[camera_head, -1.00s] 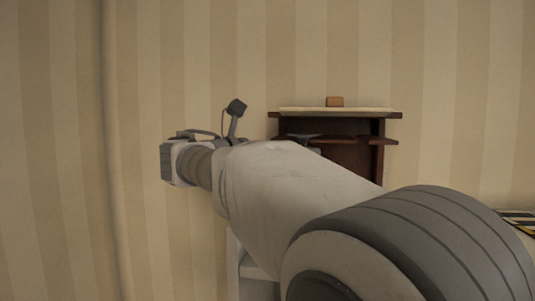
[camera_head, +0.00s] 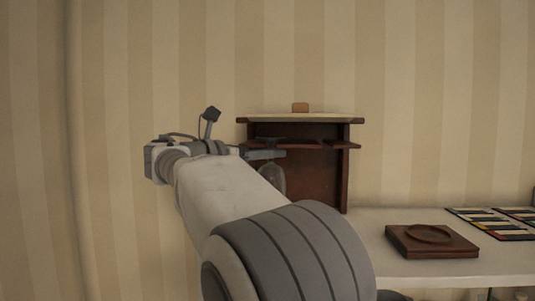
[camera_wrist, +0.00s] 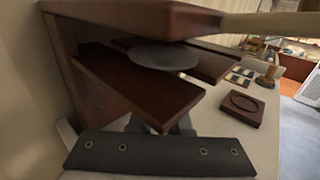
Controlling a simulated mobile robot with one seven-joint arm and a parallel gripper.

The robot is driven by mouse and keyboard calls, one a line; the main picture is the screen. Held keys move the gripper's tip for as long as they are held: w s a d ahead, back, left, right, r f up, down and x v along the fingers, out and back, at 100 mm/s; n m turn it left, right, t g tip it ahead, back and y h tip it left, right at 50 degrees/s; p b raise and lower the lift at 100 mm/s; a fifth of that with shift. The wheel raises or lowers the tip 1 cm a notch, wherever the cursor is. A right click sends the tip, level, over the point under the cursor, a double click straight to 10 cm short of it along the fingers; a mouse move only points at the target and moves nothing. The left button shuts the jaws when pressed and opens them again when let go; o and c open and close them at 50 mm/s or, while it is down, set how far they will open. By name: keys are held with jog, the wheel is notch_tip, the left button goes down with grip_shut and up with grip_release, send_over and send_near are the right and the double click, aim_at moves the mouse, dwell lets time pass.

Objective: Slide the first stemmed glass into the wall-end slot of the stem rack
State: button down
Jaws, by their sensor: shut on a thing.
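The stem rack (camera_head: 318,180) is a dark wooden unit against the striped wall, with rails under its top board. In the wrist view two dark rails (camera_wrist: 138,84) run below the top, with a gap between them. The stemmed glass (camera_head: 271,180) hangs bowl down below my gripper (camera_head: 278,154) at the rack's left front. Its round grey foot (camera_wrist: 165,57) appears above the rails, over the gap, in the wrist view. My gripper is shut on the glass, apparently at the stem. The stem is mostly hidden, and I cannot tell whether the foot touches the rails.
A square wooden stand (camera_head: 432,241) with a round recess lies on the white table (camera_head: 375,222). Panels with coloured strips (camera_head: 490,223) lie further right.

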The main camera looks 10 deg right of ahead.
jog(key=shift+w+d+r, duration=0.15)
jog(key=shift+d+r, duration=0.2)
jog(key=shift+r, duration=0.15)
jog(key=c, duration=0.9)
grip_release()
jog(key=shift+w+a+f, duration=0.1)
jog(key=shift+w+f, duration=0.1)
jog(key=shift+w, duration=0.05)
jog(key=shift+o, duration=0.6)
jog(key=shift+f, duration=0.25)
jog(key=shift+a+f, duration=0.25)
jog(key=shift+a, duration=0.45)
jog(key=v, duration=0.6)
